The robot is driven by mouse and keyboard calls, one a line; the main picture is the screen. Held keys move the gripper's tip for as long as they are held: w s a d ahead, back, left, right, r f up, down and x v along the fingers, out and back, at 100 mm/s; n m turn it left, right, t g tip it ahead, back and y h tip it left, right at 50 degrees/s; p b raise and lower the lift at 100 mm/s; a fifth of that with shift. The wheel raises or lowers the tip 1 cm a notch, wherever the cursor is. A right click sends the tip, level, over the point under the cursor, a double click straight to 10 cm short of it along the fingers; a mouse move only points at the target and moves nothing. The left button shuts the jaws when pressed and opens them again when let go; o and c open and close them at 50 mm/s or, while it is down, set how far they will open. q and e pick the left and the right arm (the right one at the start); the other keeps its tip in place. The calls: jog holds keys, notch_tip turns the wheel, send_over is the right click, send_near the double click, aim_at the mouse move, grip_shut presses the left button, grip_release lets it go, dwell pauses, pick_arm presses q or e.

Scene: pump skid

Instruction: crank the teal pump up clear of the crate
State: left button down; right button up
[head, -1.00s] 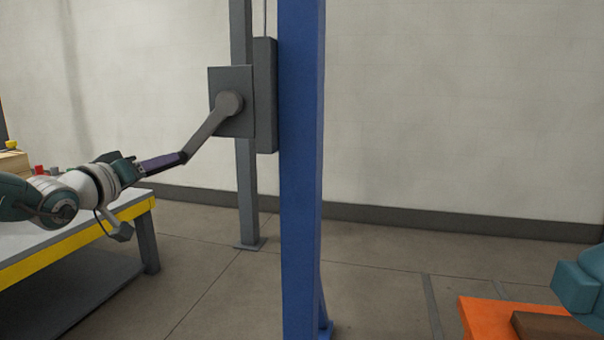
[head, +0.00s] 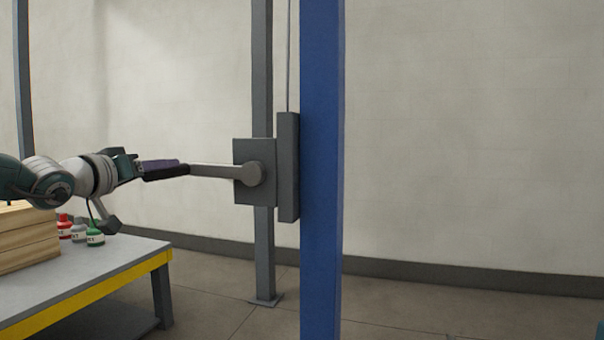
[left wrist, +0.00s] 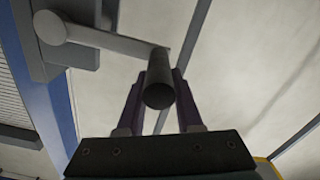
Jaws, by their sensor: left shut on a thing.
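The grey crank arm (head: 220,171) runs left and nearly level from its round hub (head: 253,174) on the grey winch box. My left gripper (head: 162,168) is shut on the dark crank handle (head: 166,174) at the arm's outer end. In the left wrist view the round handle (left wrist: 158,80) sits between my purple fingers. A sliver of teal (head: 600,329), likely the pump, shows at the lower right edge of the head view. The rest of it and the crate are out of frame. My right gripper is not in view.
A blue post (head: 321,170) stands just right of the winch. A grey post (head: 263,240) stands behind it. A yellow-edged table (head: 110,270) at lower left holds stacked boards (head: 25,240) and small bottles (head: 95,235). Floor right of the table is open.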

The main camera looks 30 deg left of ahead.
pick_arm(q)
jog(key=shift+w+d+r, duration=0.1)
jog(key=shift+d+r, duration=0.1)
jog(key=shift+r, duration=0.5)
jog(key=shift+d+f, duration=0.1)
jog(key=c, duration=0.9)
grip_release()
jog(key=shift+c, duration=0.2)
jog(key=o, duration=0.4)
jog(key=shift+w+d+f, duration=0.1)
jog(key=shift+d+f, duration=0.05)
jog(key=shift+c, duration=0.2)
jog(key=shift+s, duration=0.2)
